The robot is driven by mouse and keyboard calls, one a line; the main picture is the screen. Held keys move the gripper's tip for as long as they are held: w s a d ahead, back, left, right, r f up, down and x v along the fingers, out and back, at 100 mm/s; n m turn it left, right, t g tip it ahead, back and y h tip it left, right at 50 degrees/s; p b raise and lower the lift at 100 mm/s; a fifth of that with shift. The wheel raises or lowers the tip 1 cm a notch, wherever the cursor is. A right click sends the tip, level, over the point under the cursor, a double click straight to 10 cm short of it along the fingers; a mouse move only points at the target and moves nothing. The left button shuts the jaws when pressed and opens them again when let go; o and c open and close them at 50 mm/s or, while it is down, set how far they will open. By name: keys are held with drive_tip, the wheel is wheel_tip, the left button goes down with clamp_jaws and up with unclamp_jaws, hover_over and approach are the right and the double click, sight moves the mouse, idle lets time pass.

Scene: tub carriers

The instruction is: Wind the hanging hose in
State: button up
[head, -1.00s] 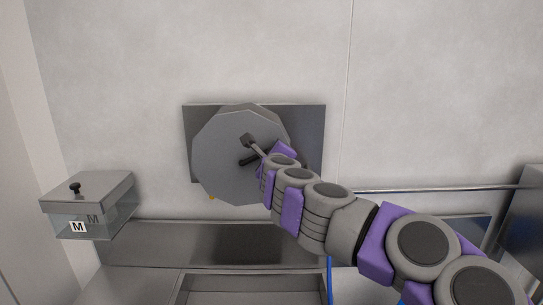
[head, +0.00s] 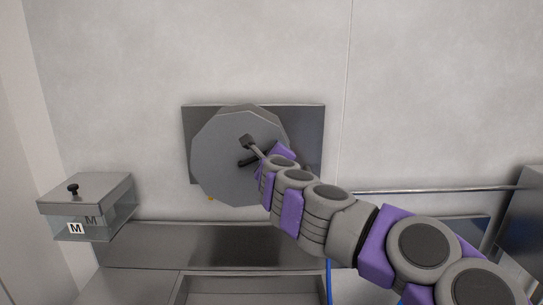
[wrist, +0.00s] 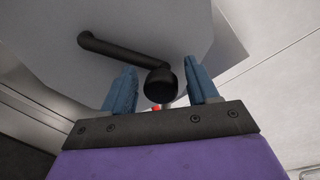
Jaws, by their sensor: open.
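The hose reel (head: 225,170) is a grey many-sided disc on a dark plate on the wall. A dark crank handle (head: 248,160) shows near its middle. In the wrist view the black crank (wrist: 120,48) runs across the reel face, and its round knob (wrist: 160,82) is between my two blue fingers. My gripper (wrist: 159,76) is open around the knob, with gaps on both sides. In the head view my arm hides most of my gripper and the reel's right edge. A blue hose (head: 329,282) hangs at the bottom, partly hidden by my arm.
A clear box with a grey lid (head: 88,188), marked M, is at the left. A metal counter (head: 150,245) with a basin (head: 250,292) lies below the reel. A metal rail (head: 430,190) runs along the wall at the right. The wall above is clear.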

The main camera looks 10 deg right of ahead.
drive_tip(key=shift+s, duration=0.15)
drive_tip(key=s+a+r+p, duration=0.1)
drive_tip(key=s+a, duration=0.2)
drive_tip(key=s, duration=1.3)
drive_tip(key=shift+s+r, duration=0.2)
drive_tip(key=shift+s, duration=0.15)
